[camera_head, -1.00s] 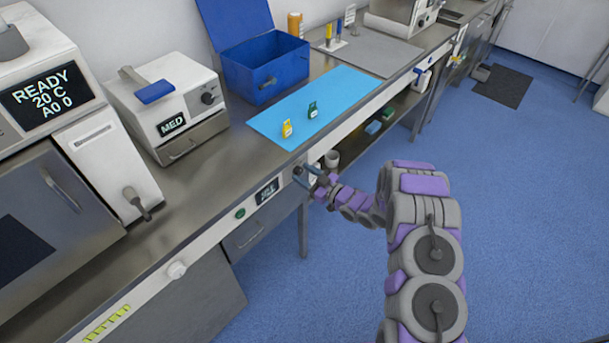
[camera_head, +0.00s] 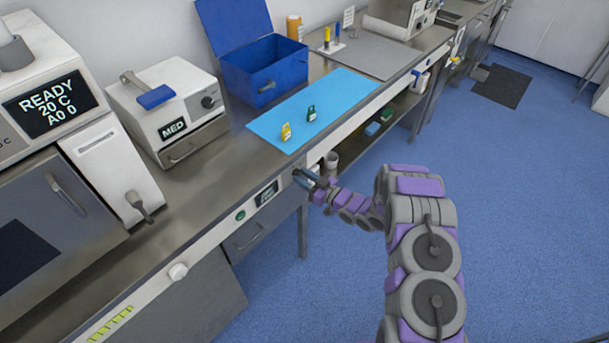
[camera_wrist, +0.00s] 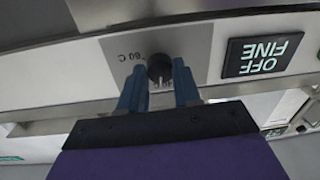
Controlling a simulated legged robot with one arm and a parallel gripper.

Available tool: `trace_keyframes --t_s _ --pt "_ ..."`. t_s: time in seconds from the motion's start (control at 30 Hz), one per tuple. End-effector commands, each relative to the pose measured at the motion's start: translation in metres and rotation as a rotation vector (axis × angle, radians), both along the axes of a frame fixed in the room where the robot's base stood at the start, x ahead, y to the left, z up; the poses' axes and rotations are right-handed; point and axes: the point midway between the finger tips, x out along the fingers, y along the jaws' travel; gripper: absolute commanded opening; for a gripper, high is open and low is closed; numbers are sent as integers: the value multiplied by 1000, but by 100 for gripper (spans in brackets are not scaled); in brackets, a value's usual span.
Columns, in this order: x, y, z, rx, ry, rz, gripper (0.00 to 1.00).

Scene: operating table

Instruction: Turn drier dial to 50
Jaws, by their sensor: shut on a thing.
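A small black round dial (camera_wrist: 160,68) sits on a grey plate on the bench's front panel, with an upside-down "60 C" label beside it. My gripper (camera_wrist: 159,80) has its two blue fingers on either side of the dial and is shut on it. A black display (camera_wrist: 264,57) on the panel reads "OFF" and "FINE" upside down in the wrist view. In the head view the display (camera_head: 266,193) is just left of my gripper (camera_head: 304,177), which largely hides the dial there.
A green button (camera_head: 240,215) and a white knob (camera_head: 177,271) are farther left on the panel. A blue mat (camera_head: 330,93) with small yellow and green items lies on the bench above. Open blue floor (camera_head: 300,300) lies in front.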

Motion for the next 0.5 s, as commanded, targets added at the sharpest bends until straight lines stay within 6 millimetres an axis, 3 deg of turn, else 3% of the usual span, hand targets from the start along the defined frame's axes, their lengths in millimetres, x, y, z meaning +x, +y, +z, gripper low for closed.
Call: trace_keyframes --t_s 0.5 --pt "3 -1 5 288 359 -5 2"
